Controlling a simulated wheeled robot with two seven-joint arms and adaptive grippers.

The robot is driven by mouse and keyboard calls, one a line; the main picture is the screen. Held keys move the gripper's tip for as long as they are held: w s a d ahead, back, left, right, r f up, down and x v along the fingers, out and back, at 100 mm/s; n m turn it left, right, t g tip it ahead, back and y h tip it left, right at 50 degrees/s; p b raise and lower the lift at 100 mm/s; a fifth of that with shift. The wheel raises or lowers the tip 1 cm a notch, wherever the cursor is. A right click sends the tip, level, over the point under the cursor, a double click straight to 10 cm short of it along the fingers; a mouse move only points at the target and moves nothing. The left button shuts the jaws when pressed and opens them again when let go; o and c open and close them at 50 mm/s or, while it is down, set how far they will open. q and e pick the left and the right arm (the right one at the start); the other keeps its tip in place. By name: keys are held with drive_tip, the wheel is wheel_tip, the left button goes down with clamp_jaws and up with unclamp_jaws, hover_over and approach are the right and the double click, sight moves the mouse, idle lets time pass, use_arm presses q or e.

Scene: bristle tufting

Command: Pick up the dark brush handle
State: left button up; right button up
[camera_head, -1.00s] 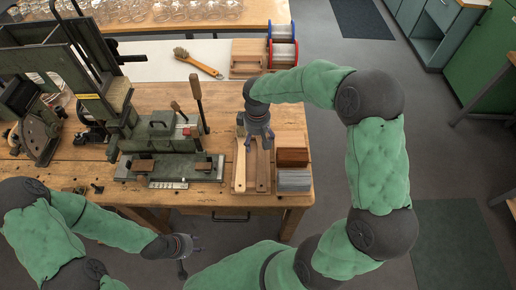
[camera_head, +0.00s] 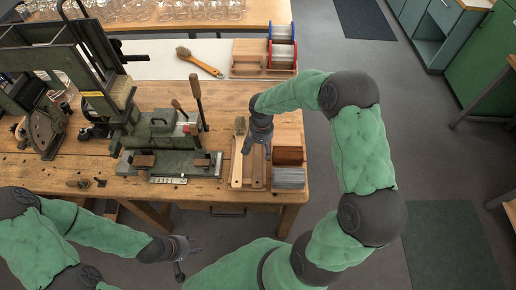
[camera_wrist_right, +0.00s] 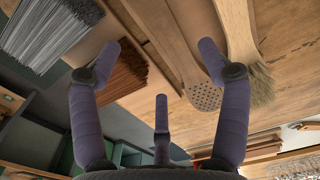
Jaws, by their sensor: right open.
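The dark brush handle (camera_head: 258,170) is brown wood and lies lengthwise on a wooden tray (camera_head: 236,188) near the workbench's right end. Its perforated head (camera_wrist_right: 204,97) shows in the right wrist view. A lighter finished brush (camera_head: 238,165) with bristles lies beside it on the left. My right gripper (camera_head: 253,148) is above the tray, over the upper part of the handle, partly hiding it. In the wrist view its fingers (camera_wrist_right: 160,60) are spread and empty, with the head near the right finger. My left gripper (camera_head: 185,252) is open and empty, in front of the bench.
Brown (camera_head: 287,156) and grey (camera_head: 289,178) bristle bundles stand right of the handles. A green metal fixture (camera_head: 160,160) with upright levers stands to the left. Behind are another brush (camera_head: 200,62) and wire spools (camera_head: 282,45). The bench's front edge is close below the tray.

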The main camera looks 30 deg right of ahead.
sight(260, 157)
drive_tip(key=shift+a+f+b, duration=0.2)
drive_tip(key=shift+f+b, duration=0.4)
drive_tip(key=shift+f, duration=2.5)
drive_tip(key=c, duration=1.3)
